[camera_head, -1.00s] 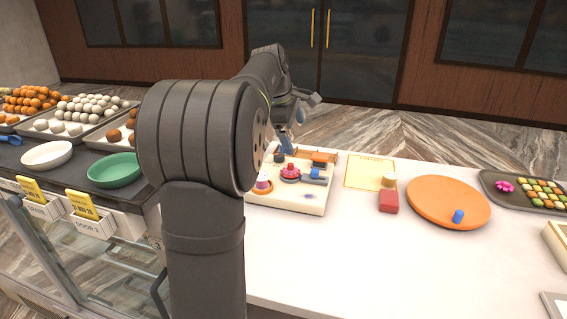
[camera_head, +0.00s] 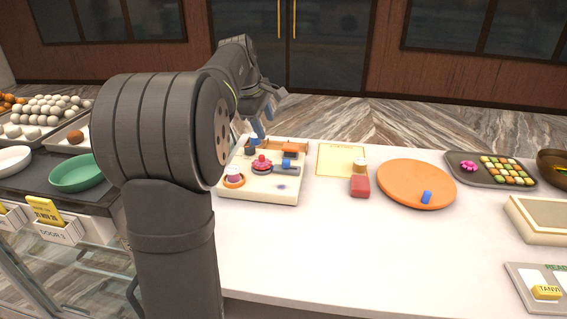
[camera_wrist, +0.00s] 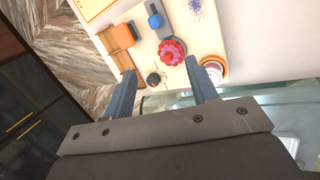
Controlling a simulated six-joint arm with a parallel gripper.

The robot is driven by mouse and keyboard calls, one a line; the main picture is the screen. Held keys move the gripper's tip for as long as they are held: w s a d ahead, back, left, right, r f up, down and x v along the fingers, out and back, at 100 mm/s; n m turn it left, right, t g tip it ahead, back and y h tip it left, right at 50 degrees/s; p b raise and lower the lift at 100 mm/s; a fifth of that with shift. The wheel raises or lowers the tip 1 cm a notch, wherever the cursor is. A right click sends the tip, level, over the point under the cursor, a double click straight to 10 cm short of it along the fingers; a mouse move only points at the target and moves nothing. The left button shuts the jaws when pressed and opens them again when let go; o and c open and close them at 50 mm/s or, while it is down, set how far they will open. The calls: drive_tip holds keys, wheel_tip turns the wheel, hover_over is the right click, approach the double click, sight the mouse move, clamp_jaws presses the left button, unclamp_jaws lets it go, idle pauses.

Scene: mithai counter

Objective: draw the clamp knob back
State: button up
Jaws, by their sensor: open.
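A cream board (camera_head: 276,193) on the white counter carries several small fittings. A red scalloped piece (camera_head: 262,162) sits near its middle, also in the wrist view (camera_wrist: 172,51). A blue knob (camera_head: 287,163) stands on a grey bar and shows at the top of the wrist view (camera_wrist: 155,20). An orange block (camera_wrist: 122,36) and a small dark peg (camera_wrist: 153,79) are near the board's back edge. I cannot tell for certain which is the clamp knob. My gripper (camera_wrist: 160,70) is open and empty above that edge, its fingers either side of the dark peg in view.
A pink-topped piece in an orange ring (camera_head: 234,178) is at the board's left. To the right are a yellow sheet (camera_head: 338,152), a red block (camera_head: 360,187) and an orange disc (camera_head: 405,180) with a blue piece.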

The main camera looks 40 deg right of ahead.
sight(286, 161)
drive_tip(key=m, duration=0.2)
drive_tip(key=s+d+m, duration=0.1)
drive_tip(key=m, duration=0.1)
drive_tip(key=s+m, duration=0.1)
drive_tip(key=m, duration=0.1)
drive_tip(key=shift+d+r+m+t+y, duration=0.1)
drive_tip(key=shift+d+m+t+y, duration=0.2)
drive_tip(key=shift+m+t, duration=0.1)
drive_tip(key=shift+c, duration=0.4)
drive_tip(key=w+d+f+m, duration=0.1)
drive_tip(key=d+f+m, duration=0.1)
drive_tip(key=f, duration=0.3)
drive_tip(key=w+d+f+m, duration=0.1)
drive_tip(key=d+f+m, duration=0.1)
drive_tip(key=f+m, duration=0.2)
drive_tip(key=d+f+m+t, duration=0.1)
drive_tip(key=d+f+m, duration=0.1)
drive_tip(key=f, duration=0.4)
drive_tip(key=shift+w+d+f+m, duration=0.15)
drive_tip(key=shift+w+f+m, duration=0.25)
drive_tip(key=shift+m, duration=0.1)
drive_tip(key=shift+c, duration=0.4)
